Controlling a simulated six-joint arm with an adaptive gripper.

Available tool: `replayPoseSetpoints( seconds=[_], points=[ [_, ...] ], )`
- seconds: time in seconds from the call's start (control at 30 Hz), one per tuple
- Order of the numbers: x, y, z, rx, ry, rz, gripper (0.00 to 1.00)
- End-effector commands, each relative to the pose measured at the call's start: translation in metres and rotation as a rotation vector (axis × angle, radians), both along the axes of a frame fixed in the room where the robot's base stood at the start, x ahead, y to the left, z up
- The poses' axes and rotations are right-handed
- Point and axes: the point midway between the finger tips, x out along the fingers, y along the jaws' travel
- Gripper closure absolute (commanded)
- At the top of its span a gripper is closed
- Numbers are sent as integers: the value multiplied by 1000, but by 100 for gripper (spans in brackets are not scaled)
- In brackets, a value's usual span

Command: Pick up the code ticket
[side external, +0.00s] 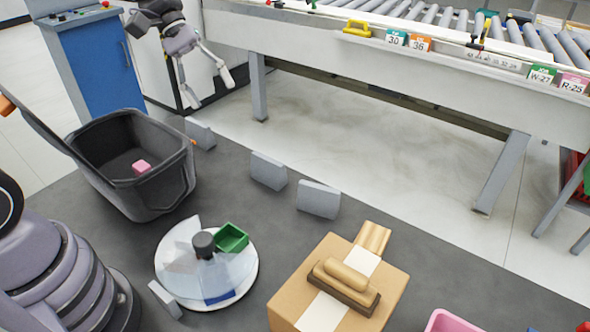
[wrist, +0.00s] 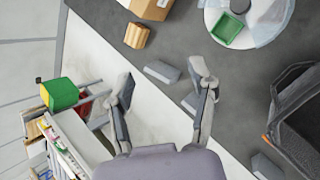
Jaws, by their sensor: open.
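Several number cards are fixed along the front rail of the roller conveyor in the side external view: a teal card marked 30 (side external: 396,38), an orange card marked 36 (side external: 420,43), a green card marked W-27 (side external: 541,74) and a pink card marked R-25 (side external: 574,83). I cannot tell which, if any, is the code ticket. My gripper (side external: 208,88) is open and empty, left of the conveyor's end and well apart from the cards. In the wrist view my gripper (wrist: 162,78) is spread over floor and the dark mat's edge.
The roller conveyor (side external: 400,70) spans the top right. On the dark mat are a black bin (side external: 170,195) holding a pink block, a round white plate (side external: 245,290) with a green tray (side external: 232,238), a cardboard box (side external: 390,290) and several grey blocks (side external: 318,199). A blue cabinet (side external: 97,65) stands top left.

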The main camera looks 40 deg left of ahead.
Motion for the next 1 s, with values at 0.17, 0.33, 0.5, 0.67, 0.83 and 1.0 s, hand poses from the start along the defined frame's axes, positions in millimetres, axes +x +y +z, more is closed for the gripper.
replayPoseSetpoints(
  seconds=[0.17,0.33,0.5,0.67,0.83,1.0],
  points=[
    [64,-4,-70,-221,234,238,43],
    [109,-1,-148,-411,427,474,43],
    [132,6,-212,-541,555,655,43],
    [138,8,-240,-593,604,731,43],
    [143,-13,-252,-598,610,738,43],
    [150,-45,-265,-597,610,737,43]
  ],
)
